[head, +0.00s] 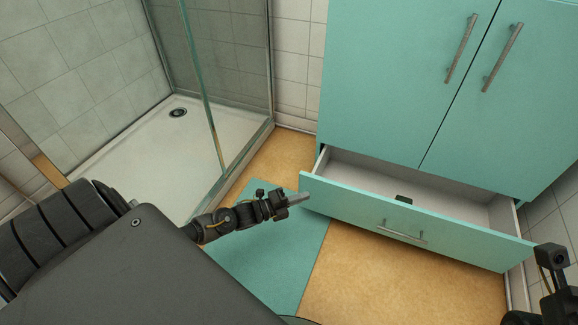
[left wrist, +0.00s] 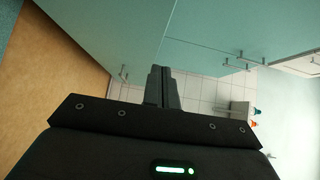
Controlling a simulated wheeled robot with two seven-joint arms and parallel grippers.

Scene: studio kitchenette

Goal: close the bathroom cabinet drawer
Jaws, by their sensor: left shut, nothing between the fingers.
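The teal bathroom cabinet drawer (head: 355,205) is pulled out at the bottom of the cabinet (head: 385,90) in the head view. Its white interior shows, with a small dark item (head: 404,199) inside. The drawer front has a metal bar handle (head: 403,236). My left gripper (head: 302,198) is shut and empty, its tip beside the left end of the drawer front; I cannot tell if they touch. Its closed fingers also show in the left wrist view (left wrist: 161,76). Dark parts of my right arm show at the lower right edge, near the drawer's right end; its fingers are not clear.
Two closed cabinet doors with bar handles (head: 462,48) are above the drawer. A glass-walled shower with a white tray (head: 145,150) stands at the left. A teal mat (head: 262,245) lies on the tan floor (head: 365,285). Floor in front of the drawer is clear.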

